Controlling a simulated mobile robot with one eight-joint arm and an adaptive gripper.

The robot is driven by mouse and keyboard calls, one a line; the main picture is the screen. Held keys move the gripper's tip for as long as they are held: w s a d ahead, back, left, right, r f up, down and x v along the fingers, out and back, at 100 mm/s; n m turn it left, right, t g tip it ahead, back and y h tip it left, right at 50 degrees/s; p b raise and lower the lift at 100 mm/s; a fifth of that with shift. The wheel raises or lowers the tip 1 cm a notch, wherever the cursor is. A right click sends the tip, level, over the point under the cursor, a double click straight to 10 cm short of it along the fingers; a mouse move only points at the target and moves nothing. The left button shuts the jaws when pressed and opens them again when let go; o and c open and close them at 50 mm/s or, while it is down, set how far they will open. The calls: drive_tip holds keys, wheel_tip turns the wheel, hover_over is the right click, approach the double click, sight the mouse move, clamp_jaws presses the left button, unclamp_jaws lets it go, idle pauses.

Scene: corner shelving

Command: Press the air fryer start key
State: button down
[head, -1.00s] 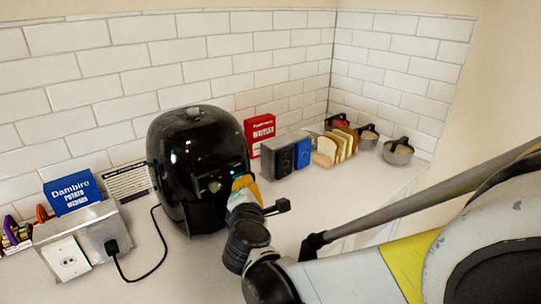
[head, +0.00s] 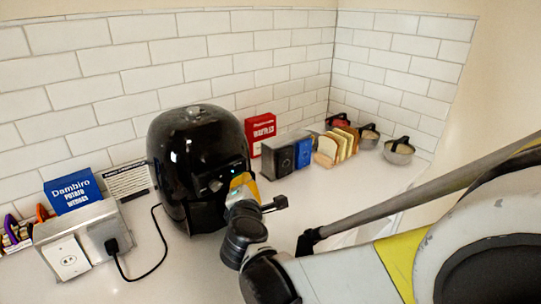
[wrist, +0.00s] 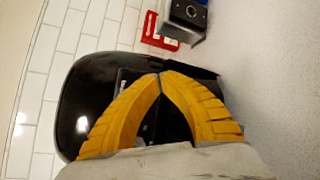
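The black air fryer (head: 190,150) stands on the white counter against the tiled wall, left of centre in the head view. A small blue light shows on its front panel, close to my gripper. My gripper (head: 240,182) is at the front of the air fryer, with its yellow fingers against or just short of the panel. In the wrist view the air fryer (wrist: 85,85) lies behind the fingers, and the tips of my gripper (wrist: 160,75) meet with nothing visible between them. The fingers hide much of the panel. I cannot make out the start key or tell whether the tips touch it.
A metal outlet box (head: 82,238) with a plugged cord and a blue potato wedges box (head: 73,192) stand to the left. A toaster (head: 285,150), a red waffles box (head: 260,130), bread slices (head: 337,147) and metal bowls (head: 399,151) stand to the right. The counter front is mostly clear.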

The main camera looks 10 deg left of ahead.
drive_tip(key=shift+w+a, duration=0.2)
drive_tip(key=shift+a, duration=0.05)
idle(0.7)
drive_tip(key=shift+s+d, duration=0.5)
drive_tip(key=shift+d, duration=0.1)
idle(0.4)
drive_tip(key=shift+s+d, duration=1.65)
drive_tip(key=shift+d, duration=0.25)
